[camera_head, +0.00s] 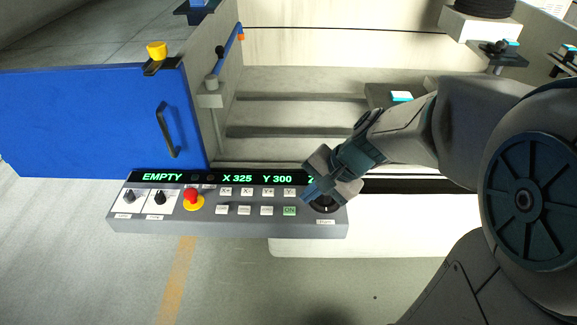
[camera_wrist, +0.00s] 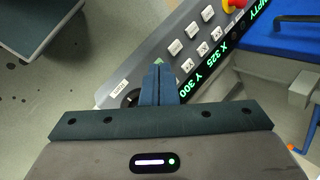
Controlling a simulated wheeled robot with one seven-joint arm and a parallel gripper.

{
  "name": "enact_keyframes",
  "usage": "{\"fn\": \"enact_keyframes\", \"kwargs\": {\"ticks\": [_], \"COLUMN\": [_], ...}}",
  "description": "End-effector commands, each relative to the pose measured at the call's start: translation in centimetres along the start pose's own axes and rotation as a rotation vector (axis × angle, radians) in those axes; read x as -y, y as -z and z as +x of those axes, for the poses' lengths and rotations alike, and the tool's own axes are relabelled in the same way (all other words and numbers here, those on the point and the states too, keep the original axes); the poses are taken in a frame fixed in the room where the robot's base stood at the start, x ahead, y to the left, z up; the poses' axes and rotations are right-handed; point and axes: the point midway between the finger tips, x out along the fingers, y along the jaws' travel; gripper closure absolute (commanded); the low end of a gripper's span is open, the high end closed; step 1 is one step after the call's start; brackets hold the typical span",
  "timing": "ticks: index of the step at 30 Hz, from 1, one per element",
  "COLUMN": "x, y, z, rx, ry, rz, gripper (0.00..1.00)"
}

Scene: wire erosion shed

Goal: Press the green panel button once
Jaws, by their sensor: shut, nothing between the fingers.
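The green panel button (camera_head: 289,210), marked ON, sits at the right end of the lower button row on the grey control panel (camera_head: 265,227). My gripper (camera_head: 309,194) is shut and empty, over the right part of the panel, with its fingertips just up and right of the green button. In the wrist view the closed fingertips (camera_wrist: 158,66) cover most of the green button, and only a small green corner (camera_wrist: 159,61) shows beyond them. I cannot tell whether the tips touch the panel.
A red stop knob (camera_head: 192,197) on a yellow base and two black dials stand left on the panel. White buttons (camera_head: 267,211) lie close left of the green one. A black dial (camera_wrist: 131,98) is beside my fingers. A blue door (camera_head: 90,120) stands behind, left.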

Motion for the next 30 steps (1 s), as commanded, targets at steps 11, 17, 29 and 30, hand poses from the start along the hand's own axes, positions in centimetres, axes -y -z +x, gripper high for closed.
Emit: {"fn": "enact_keyframes", "kwargs": {"ticks": [11,17,29,30], "x": [4.0,4.4,4.1,4.0], "y": [5.8,6.5,6.5,6.5], "z": [6.7,7.1,7.5,7.7], "rx": [0.109,0.115,0.115,0.115], "ry": [0.229,0.251,0.25,0.25], "rz": [0.487,0.535,0.532,0.532], "gripper": [1.0,1.0,1.0,1.0]}}
